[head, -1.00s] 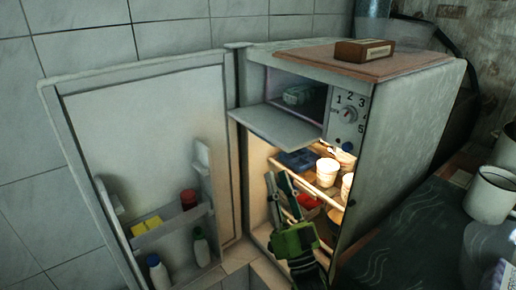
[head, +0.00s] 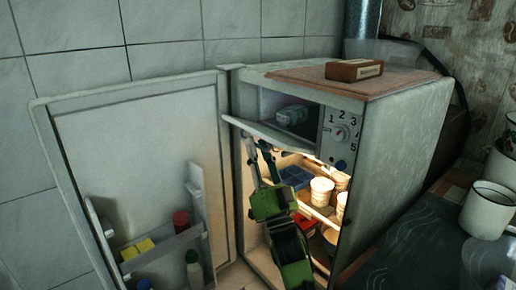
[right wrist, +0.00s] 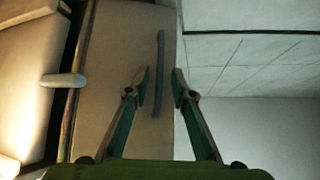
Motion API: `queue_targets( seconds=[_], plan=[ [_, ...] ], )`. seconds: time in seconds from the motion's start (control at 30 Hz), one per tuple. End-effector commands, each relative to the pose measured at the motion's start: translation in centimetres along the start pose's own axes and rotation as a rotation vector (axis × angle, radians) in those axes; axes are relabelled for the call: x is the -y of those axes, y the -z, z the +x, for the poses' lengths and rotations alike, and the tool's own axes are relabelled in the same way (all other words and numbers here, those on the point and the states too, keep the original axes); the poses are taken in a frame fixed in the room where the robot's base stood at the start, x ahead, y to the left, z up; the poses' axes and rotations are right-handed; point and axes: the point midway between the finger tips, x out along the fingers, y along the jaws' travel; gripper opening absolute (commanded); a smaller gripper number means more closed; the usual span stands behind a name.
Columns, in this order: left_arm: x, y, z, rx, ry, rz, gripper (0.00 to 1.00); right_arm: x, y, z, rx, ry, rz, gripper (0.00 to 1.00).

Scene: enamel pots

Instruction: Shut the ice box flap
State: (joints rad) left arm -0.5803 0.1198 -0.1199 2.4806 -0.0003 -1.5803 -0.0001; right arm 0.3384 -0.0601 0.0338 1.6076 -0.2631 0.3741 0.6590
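The ice box flap (head: 272,134) is hinged at the top compartment of the open fridge. It stands partly open, tilted with its front edge raised, and the ice box opening shows above it. My right gripper (head: 258,147), green, reaches up from below, its fingertips at the flap's underside; contact is hard to tell. My left gripper is not in view.
A pale packet (head: 292,114) lies inside the ice box. The fridge door (head: 140,180) stands wide open at left, with bottles in its rack. Tubs (head: 321,190) fill the lit shelves right of my gripper. A brown box (head: 354,69) sits on top.

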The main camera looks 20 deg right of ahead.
Motion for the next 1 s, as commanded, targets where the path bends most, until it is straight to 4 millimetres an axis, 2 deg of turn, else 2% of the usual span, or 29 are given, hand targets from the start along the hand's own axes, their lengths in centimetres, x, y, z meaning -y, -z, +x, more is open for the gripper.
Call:
queue_targets(
  seconds=[0.33,0.37,0.43,1.0],
  plan=[
    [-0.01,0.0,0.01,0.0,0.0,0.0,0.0,0.04,0.12,0.48,-0.002,0.001,0.0,0.23],
    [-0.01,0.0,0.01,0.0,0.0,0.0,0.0,0.04,0.12,0.48,-0.003,0.001,0.0,0.18],
    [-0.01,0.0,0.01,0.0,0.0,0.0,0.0,0.05,0.12,0.47,-0.003,0.001,0.0,0.0],
    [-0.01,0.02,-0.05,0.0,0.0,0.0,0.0,0.05,0.2,0.52,-0.004,0.0,0.003,0.0]
  ],
)
